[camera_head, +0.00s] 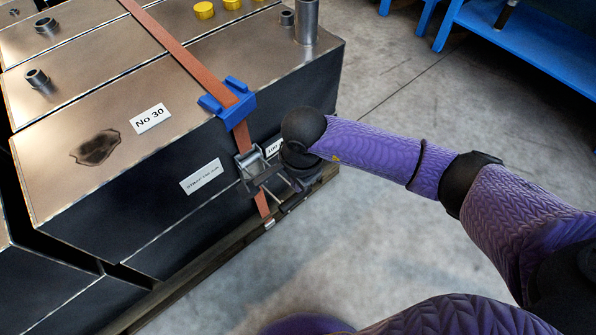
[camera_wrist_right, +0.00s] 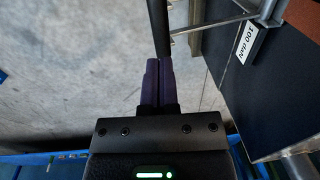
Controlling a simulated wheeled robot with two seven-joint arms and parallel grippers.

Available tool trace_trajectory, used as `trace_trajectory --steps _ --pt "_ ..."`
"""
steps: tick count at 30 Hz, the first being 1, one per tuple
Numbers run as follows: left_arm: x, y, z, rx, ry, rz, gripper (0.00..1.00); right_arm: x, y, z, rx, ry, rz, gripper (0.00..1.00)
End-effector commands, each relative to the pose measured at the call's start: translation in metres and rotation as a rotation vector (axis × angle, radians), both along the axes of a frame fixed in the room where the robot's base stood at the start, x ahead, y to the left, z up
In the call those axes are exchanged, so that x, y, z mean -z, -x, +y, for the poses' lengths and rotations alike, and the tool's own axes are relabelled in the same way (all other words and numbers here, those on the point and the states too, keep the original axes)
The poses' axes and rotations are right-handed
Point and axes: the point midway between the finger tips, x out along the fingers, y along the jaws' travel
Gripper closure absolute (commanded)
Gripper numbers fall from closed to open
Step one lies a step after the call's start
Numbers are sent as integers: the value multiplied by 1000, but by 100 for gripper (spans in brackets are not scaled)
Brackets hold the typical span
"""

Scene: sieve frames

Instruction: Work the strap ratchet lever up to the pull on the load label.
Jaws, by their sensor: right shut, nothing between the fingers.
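The metal strap ratchet (camera_head: 250,164) sits on an orange strap (camera_head: 240,138) on the dark front face of a large case. Its lever (camera_head: 273,183) sticks out from the case toward the lower right. A white label (camera_head: 201,176) left of the ratchet has small print I cannot read surely. A second label, "100 daN" (camera_wrist_right: 238,43), is right of the ratchet and partly hidden in the head view. My right gripper (camera_wrist_right: 158,62) is shut and empty. A dark bar (camera_wrist_right: 157,25) lies just beyond its fingertips; I cannot tell whether they touch. My left gripper is out of view.
A blue corner protector (camera_head: 232,103) holds the strap at the case's top edge. The case (camera_head: 80,110), marked "No 30" (camera_head: 150,118), stands on a wooden pallet (camera_head: 175,298). A blue bench (camera_head: 535,45) is at the upper right. The concrete floor (camera_head: 390,70) between is clear.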

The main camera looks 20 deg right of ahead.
Motion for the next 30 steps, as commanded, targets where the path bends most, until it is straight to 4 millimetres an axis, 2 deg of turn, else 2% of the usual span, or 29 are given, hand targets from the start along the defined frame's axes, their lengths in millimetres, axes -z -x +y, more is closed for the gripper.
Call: trace_trajectory --steps 1,6,10,21,23,30 --pt "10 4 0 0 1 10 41 18 0 1 0 0 8 100" --pt "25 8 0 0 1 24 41 42 -2 1 2 -2 5 100" --pt "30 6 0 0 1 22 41 49 -3 2 1 -3 2 100" --pt "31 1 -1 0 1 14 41 49 -3 1 1 -1 -1 100" --pt "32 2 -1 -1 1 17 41 55 -1 0 2 1 2 100" --pt "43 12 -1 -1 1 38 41 95 7 -3 2 0 4 100"
